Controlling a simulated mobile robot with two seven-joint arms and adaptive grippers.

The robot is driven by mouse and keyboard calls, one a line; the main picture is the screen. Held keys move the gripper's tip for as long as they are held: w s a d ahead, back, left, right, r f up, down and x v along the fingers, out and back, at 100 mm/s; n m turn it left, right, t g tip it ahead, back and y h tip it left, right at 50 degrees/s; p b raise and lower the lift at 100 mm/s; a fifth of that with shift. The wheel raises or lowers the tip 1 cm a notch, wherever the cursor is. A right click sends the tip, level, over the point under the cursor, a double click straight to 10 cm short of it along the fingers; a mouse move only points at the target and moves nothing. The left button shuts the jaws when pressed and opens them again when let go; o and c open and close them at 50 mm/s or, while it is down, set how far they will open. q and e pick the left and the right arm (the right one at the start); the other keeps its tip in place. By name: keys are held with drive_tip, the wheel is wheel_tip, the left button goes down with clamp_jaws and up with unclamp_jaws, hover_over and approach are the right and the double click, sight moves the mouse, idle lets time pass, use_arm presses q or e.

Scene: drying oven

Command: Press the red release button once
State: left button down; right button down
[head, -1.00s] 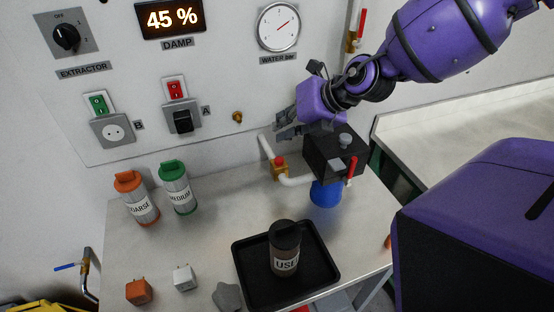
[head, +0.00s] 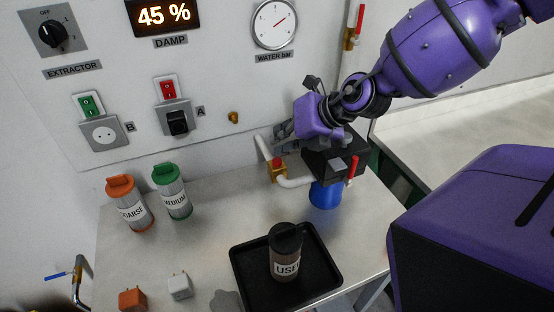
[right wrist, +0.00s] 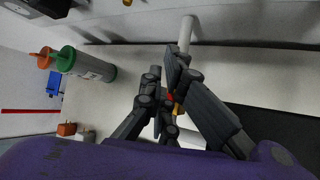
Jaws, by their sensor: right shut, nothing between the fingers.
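The red release button (head: 277,161) sits on top of a brass fitting (head: 278,174) on the white pipe by the wall. My right gripper (head: 277,146) is shut and empty, its fingertips pointing down just above the button in the head view. In the right wrist view the shut fingers (right wrist: 168,75) are in front of the fitting, and a small bit of red (right wrist: 169,97) shows between them. I cannot tell whether the fingertips touch the button. My left gripper is not in view.
A black box (head: 335,160) with a blue bowl (head: 325,194) under it and a red lever (head: 352,167) stands just right of the button. A black tray (head: 245,270) holds a dark-lidded jar (head: 285,255). Orange-lidded (head: 130,205) and green-lidded (head: 172,192) jars stand left.

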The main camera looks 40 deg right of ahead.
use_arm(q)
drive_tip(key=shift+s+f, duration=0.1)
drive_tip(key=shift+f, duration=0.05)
use_arm(e)
drive_tip(key=shift+f, duration=0.15)
idle(0.6)
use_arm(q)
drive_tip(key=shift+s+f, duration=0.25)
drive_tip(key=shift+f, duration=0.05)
use_arm(e)
drive_tip(key=shift+f, duration=0.3)
use_arm(q)
drive_tip(key=shift+b, duration=0.3)
use_arm(e)
drive_tip(key=shift+f, duration=0.1)
